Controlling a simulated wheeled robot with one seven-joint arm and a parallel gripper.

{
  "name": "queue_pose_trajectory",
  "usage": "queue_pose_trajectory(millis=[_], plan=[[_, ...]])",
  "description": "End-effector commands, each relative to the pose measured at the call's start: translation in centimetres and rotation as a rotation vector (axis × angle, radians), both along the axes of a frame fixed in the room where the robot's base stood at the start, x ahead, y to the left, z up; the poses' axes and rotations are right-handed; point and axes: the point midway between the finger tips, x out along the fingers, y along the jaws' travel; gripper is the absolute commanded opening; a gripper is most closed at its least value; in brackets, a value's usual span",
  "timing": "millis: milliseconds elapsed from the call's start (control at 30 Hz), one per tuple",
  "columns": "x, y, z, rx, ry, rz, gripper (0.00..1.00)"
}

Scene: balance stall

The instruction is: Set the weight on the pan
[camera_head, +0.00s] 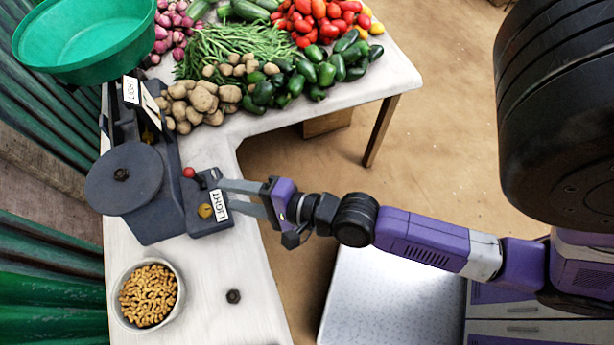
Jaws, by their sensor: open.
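A dark, hexagon-like weight (233,296) lies on the white counter, right of the bowl of yellow pieces. The balance has a round grey pan (106,190) on its near side. A similar small dark piece (121,174) sits at the middle of this pan; I cannot tell whether it is a loose weight or a fixed part. A green basin (85,45) sits at the balance's far end. My gripper (225,196) is open, its fingers at the right edge of the balance's grey box (197,187). I see nothing held between them; contact with the box is unclear.
The box bears a red knob (188,172), a brass-coloured round piece (205,211) and a "LIGHT" label (219,206). A bowl (119,313) stands at the counter's near left. Potatoes (203,100) and other vegetables fill the back. Counter around the weight is clear.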

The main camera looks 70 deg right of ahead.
Motion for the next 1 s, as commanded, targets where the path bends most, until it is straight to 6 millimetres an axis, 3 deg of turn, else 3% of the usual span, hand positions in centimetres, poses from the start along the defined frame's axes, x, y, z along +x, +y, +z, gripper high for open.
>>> queue_pose_trajectory(millis=[33,200,400,500,700,1000], plan=[[-2.2,0.1,0.1,-0.147,0.015,0.030,0.48],[-8.1,0.6,1.8,-0.698,0.036,0.157,0.48],[-13.7,1.6,5.0,-1.303,0.046,0.325,0.48],[-15.4,2.1,6.6,-1.533,0.039,0.393,0.48],[-17.0,2.6,8.2,-1.773,0.027,0.464,0.48],[-17.1,2.6,8.3,-1.801,0.026,0.472,0.48]])
